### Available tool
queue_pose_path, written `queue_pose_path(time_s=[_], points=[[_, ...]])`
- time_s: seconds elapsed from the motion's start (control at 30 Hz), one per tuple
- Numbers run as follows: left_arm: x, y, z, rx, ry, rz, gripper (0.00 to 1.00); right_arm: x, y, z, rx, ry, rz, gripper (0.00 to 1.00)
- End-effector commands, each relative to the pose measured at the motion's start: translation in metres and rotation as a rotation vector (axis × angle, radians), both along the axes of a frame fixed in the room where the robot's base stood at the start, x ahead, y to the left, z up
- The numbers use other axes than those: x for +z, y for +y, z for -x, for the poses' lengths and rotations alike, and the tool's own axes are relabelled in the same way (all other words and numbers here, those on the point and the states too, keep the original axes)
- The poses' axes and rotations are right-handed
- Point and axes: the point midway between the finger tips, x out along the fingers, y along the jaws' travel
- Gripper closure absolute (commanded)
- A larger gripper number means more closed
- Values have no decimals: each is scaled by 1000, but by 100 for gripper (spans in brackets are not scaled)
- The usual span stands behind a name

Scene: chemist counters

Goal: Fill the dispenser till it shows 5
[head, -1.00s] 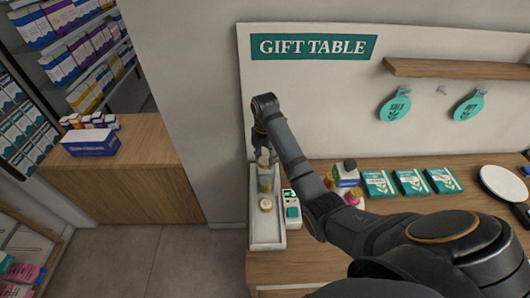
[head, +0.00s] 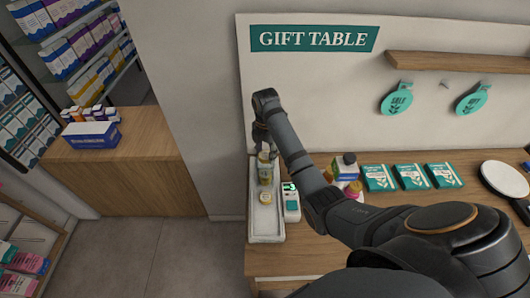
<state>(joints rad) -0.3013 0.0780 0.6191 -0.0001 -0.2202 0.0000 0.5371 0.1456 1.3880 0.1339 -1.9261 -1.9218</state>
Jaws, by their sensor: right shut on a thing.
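The white device with a small lit green display (head: 289,187) stands on the gift table beside a pale tray; its digit looks like a 3, but it is small. In the tray (head: 264,228) is a small round yellowish piece (head: 265,197). My right gripper (head: 264,150) points down over the tray's far part, shut on a small yellowish bottle (head: 265,172). The bottle is roughly upright; whether it touches the tray is unclear. The fingers are partly hidden by my arm. My left gripper is out of view.
Small bottles (head: 346,168) stand right of the device, partly behind my right arm. Teal boxes (head: 410,177) and a round white mirror-like thing (head: 503,180) lie further right. A wooden shelf (head: 450,70) and teal tags hang on the back panel.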

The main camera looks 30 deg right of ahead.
Motion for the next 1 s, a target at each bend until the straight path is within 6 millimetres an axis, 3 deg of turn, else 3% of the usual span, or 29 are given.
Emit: queue_pose_path(time_s=[0.27,0.3,0.47,1.0], points=[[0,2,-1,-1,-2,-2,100,0,0,0,0,0,0,84],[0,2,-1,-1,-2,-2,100,0,0,0,0,0,0,49],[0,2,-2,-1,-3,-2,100,0,0,0,0,0,0,27],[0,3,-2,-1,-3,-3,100,3,2,-1,2,-1,0,26]])
